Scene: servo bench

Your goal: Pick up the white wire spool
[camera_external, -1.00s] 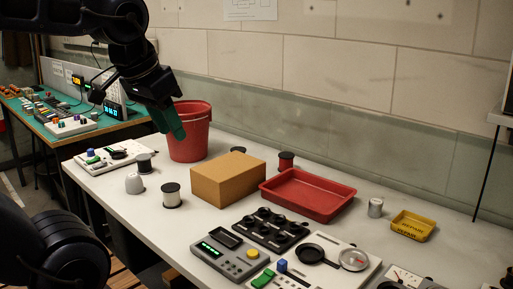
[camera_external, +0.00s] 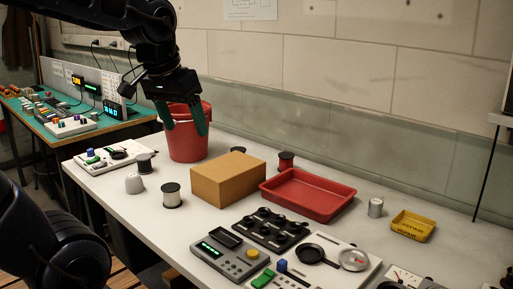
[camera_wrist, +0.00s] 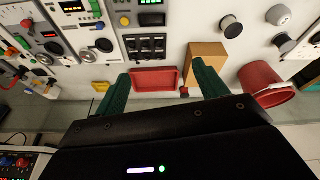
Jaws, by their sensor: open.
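A spool with black flanges and white wire (camera_external: 172,196) stands upright on the bench, left of the cardboard-brown box. In the wrist view, a black-flanged spool that looks like the same one (camera_wrist: 231,27) is near the top, right of centre. A second spool with greyish wire (camera_external: 145,163) stands farther back. My gripper (camera_external: 184,124) is open and empty, fingers pointing down, well above the bench and overlapping the red bucket in the picture. Its two green fingers also show in the wrist view (camera_wrist: 160,82), apart from the spools.
The red bucket (camera_external: 187,146) stands behind the spools. The brown box (camera_external: 228,181) and red tray (camera_external: 307,196) lie to the right. A pale grey cup-like piece (camera_external: 134,183) stands left of the white spool. A red-wire spool (camera_external: 286,161) is behind the box. Bare bench surrounds the white spool.

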